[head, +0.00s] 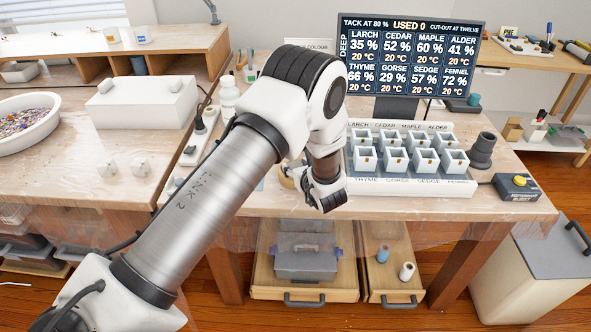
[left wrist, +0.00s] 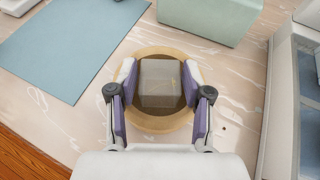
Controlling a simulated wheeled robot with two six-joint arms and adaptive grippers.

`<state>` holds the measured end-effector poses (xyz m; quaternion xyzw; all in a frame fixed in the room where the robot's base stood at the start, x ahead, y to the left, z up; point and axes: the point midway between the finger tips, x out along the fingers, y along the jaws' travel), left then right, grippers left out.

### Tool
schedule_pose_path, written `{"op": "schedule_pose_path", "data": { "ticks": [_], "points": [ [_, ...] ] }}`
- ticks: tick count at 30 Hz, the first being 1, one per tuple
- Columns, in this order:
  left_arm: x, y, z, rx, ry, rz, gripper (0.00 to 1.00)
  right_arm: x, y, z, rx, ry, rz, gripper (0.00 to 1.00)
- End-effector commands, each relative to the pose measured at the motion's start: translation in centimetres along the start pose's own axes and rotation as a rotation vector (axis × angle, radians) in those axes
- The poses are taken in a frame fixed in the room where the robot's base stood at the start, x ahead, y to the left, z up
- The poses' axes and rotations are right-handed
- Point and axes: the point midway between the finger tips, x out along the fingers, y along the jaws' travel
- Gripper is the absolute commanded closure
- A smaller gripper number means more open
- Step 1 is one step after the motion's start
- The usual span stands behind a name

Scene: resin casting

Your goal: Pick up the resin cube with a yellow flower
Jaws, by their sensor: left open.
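My left gripper (left wrist: 160,78) is open, with one purple-padded finger on each side of the cube. The fingers are close to its sides; I cannot tell whether they touch. In the head view my left wrist (head: 325,192) hides the cube, and only an edge of the dish (head: 286,177) shows. My right gripper is not in view.
A blue mat (left wrist: 72,45) and a pale green block (left wrist: 208,18) lie beyond the dish. The white rack of small cups (head: 410,182) stands close on the right, with a display (head: 410,55) behind it.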

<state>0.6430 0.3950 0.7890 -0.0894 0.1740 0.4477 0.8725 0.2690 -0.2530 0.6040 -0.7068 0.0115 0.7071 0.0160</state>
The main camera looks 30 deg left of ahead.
Motion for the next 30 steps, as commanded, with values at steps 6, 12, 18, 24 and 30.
{"op": "schedule_pose_path", "data": {
  "ticks": [6, 12, 18, 24, 30],
  "points": [
    [0.0, 0.0, 0.0, 0.0, 0.0, 0.0, 0.93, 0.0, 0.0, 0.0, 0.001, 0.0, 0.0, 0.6],
    [0.0, 0.0, 0.0, 0.001, 0.001, 0.0, 0.93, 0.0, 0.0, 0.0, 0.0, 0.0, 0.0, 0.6],
    [-0.2, 0.0, 0.4, -0.001, 0.0, 0.0, 0.93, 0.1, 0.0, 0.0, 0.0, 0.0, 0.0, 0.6],
    [-1.1, -0.1, 2.7, -0.003, -0.002, -0.001, 0.93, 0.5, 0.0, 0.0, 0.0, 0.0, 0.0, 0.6],
    [-3.7, 2.6, 2.5, 0.005, 0.001, -0.001, 0.93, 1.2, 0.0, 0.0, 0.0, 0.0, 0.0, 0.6]
  ]
}}
